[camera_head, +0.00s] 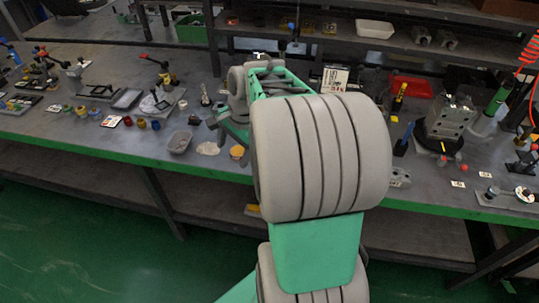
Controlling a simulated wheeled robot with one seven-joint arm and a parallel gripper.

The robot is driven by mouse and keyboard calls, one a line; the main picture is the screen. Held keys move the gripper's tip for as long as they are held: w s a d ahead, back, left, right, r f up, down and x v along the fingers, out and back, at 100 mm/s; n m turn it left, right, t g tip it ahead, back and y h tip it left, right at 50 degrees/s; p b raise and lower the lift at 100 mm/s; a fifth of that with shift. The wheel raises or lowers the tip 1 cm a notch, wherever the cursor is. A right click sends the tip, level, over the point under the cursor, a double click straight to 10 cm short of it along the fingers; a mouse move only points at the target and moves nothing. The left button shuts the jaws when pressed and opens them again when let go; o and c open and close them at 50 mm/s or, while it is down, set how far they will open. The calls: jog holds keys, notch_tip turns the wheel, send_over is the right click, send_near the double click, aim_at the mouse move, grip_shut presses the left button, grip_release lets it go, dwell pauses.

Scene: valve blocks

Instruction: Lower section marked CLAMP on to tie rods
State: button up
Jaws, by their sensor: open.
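A grey metal valve block (452,112) stands on a dark round base on the right part of the bench. Short upright pieces show around its top, but I cannot tell whether they are tie rods. A small grey metal block (400,177) lies by the bench's front edge, partly behind my arm. No CLAMP marking is readable, so I cannot tell which piece is that section. My arm reaches over the middle of the bench and covers much of it. I cannot make out my gripper's fingers; my arm's grey and green links appear to hide them.
The bench (75,140) has a green front edge. A red tray (411,86), a green bottle (497,97) and a grey tray (179,142) stand on it. Small fittings crowd the left. A rear shelf holds a white tray (375,29). A red coiled hose (528,55) hangs at right.

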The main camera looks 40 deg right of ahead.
jog(key=shift+o, duration=0.4)
jog(key=d+f+m, duration=0.2)
jog(key=d+m, duration=0.3)
jog(key=d, duration=0.3)
jog(key=shift+w+f+m+y, duration=0.15)
jog(key=shift+f+m+y, duration=0.15)
jog(key=shift+f+y, duration=0.1)
jog(key=d+f+m, duration=0.1)
jog(key=d+m, duration=0.1)
jog(key=d, duration=0.1)
jog(key=s+d+f+m, duration=0.1)
jog(key=d+m, duration=0.1)
jog(key=d, duration=0.1)
jog(key=s+d+f+m+t, duration=0.1)
jog(key=d+f+m, duration=0.1)
jog(key=d+m, duration=0.1)
jog(key=shift+s+y, duration=0.2)
jog(key=shift+y, duration=0.2)
jog(key=shift+m, duration=0.3)
jog(key=x, duration=0.5)
jog(key=d+p+x, duration=0.1)
jog(key=x, duration=0.1)
jog(key=shift+w+a+f, duration=0.1)
jog(key=shift+w+f, duration=0.2)
jog(key=shift+f, duration=0.05)
grip_shut()
jog(key=shift+r, duration=0.1)
